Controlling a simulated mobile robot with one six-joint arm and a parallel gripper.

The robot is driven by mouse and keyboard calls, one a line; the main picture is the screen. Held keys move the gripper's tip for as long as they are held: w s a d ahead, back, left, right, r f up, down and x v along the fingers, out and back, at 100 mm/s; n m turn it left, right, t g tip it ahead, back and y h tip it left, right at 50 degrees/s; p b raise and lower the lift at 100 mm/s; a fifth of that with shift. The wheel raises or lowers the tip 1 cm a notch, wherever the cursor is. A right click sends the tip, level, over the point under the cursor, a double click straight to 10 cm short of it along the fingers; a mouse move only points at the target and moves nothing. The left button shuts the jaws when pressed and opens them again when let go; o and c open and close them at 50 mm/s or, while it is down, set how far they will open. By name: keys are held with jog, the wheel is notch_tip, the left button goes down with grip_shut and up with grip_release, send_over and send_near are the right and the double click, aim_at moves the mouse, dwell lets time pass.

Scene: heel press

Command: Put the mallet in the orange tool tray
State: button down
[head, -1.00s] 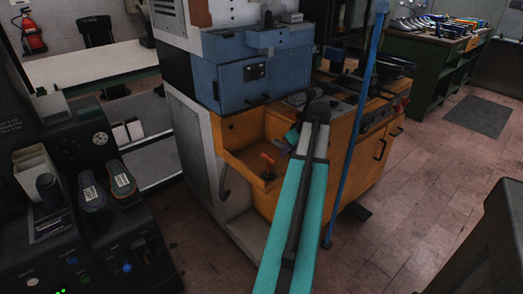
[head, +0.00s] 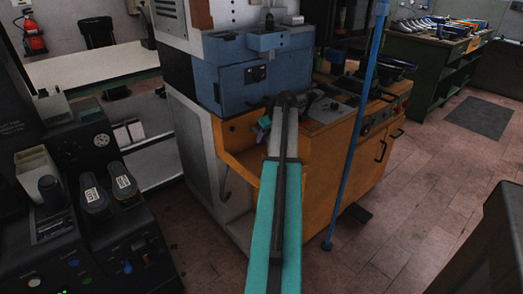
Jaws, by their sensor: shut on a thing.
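My teal arm reaches up the middle of the head view to the front of the machine. My gripper (head: 261,134) shows only as a small dark part below the wrist, beside the arm's far end. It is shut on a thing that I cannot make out. No mallet can be clearly seen; the arm covers the area behind it. An orange, open tray-like part (head: 237,158) juts from the machine's front, just below and left of the gripper. Its right side and much of its inside are hidden by my arm.
A blue press housing (head: 255,82) stands just above and behind the gripper. A blue upright pole (head: 352,150) stands right of the arm. A dark console (head: 95,215) fills the left foreground. A green bench (head: 440,65) with several tools is at the back right. The floor at right is mostly clear.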

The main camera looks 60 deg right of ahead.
jog(key=shift+w+d+f, duration=0.15)
jog(key=shift+w+f, duration=0.05)
jog(key=shift+w, duration=0.25)
jog(key=shift+s+f, duration=0.1)
jog(key=shift+f, duration=1.2)
jog(key=shift+f, duration=1.55)
jog(key=shift+w+f, duration=0.2)
jog(key=shift+f, duration=0.2)
jog(key=c, duration=1.6)
grip_release()
jog(key=shift+o, duration=0.2)
jog(key=shift+s+r, duration=0.1)
jog(key=v, duration=1.1)
jog(key=shift+s+r, duration=0.15)
jog(key=shift+r, duration=0.15)
